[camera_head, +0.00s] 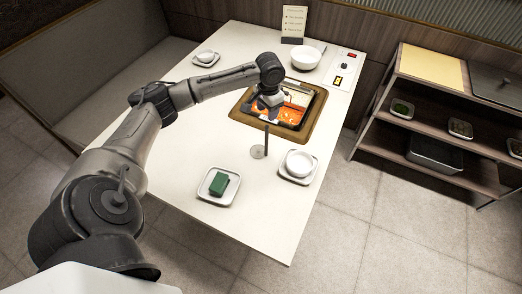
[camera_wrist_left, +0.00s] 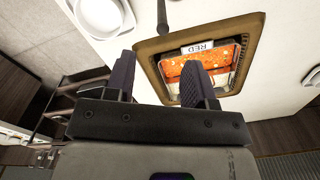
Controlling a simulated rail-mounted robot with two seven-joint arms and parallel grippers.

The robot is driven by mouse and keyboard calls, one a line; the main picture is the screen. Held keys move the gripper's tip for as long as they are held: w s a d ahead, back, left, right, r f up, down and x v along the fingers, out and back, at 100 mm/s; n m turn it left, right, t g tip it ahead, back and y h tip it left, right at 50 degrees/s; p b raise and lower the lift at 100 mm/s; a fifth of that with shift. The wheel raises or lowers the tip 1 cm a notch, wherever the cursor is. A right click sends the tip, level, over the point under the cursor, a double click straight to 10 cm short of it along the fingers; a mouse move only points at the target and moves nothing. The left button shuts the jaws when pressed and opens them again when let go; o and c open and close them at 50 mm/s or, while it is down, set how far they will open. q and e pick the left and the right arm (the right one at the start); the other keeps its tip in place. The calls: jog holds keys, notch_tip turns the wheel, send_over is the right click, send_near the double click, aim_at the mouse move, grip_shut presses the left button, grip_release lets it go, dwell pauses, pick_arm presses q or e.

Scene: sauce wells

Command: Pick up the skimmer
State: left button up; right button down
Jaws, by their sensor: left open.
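The skimmer (camera_head: 258,152) has a pale round head low over the white table and a dark handle standing upright, left of a white bowl on a saucer. In the left wrist view, a dark handle (camera_wrist_left: 162,14) shows at the top edge; the head is out of frame there. My left gripper (camera_head: 263,111) is above the hot pot, on the far side of the skimmer and apart from it. In the left wrist view, its two fingers (camera_wrist_left: 160,75) are spread, with nothing between them. My right gripper is not in view.
Nearby are a near bowl (camera_head: 299,163), a green block (camera_head: 219,184) on a dish, and a far bowl (camera_head: 306,58). A shelf (camera_head: 455,143) stands right.

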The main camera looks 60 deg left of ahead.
aim_at(267, 126)
pick_arm(q)
notch_tip(267, 126, down, 7)
jog(key=shift+r+b, duration=0.1)
jog(key=shift+b, duration=0.25)
jog(key=shift+w+a+f+b, duration=0.1)
jog(key=shift+a+f+b, duration=0.15)
jog(key=shift+f, duration=1.1)
jog(key=shift+a+f+b, duration=0.1)
jog(key=shift+f+b, duration=0.2)
jog(key=shift+f, duration=1)
grip_shut()
